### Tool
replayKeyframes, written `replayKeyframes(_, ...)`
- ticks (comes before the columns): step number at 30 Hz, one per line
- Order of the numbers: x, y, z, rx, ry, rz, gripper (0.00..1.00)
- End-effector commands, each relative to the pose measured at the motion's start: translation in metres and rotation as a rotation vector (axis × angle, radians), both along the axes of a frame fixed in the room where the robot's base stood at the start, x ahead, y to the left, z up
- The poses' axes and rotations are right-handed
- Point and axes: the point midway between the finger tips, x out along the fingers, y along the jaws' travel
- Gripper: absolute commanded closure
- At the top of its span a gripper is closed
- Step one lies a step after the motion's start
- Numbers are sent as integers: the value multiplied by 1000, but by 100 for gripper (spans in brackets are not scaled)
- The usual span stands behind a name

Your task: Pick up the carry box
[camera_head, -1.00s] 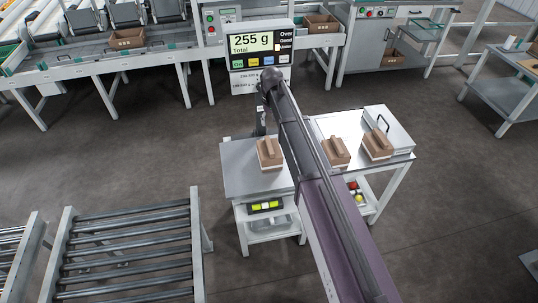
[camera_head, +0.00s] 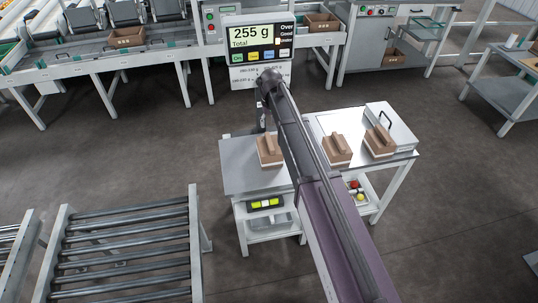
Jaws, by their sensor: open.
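Three small brown cardboard carry boxes with raised handles are in view. One carry box (camera_head: 270,151) sits upright on the metal top of the scale (camera_head: 238,181), just left of my arm. A second carry box (camera_head: 337,150) stands on the side table (camera_head: 350,124), right of my arm. A third carry box (camera_head: 380,143) stands farther right on the same table. My arm crosses the picture from the lower right up to a dark joint above the scale. My gripper cannot be made out; the arm hides part of the space beside the first box.
A display (camera_head: 254,43) reading 255 g stands behind the scale. A pale case with a dark handle (camera_head: 392,122) lies at the table's right end. A roller conveyor (camera_head: 127,236) is at lower left. Conveyor benches line the back. Grey floor between is open.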

Motion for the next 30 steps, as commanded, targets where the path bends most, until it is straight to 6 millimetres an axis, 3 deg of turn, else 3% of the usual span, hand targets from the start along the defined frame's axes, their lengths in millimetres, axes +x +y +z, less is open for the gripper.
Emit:
replayKeyframes(16, 0, 0, -46, 0, 0, 0, 31)
replayKeyframes(30, 0, 0, -53, 0, 0, 0, 31)
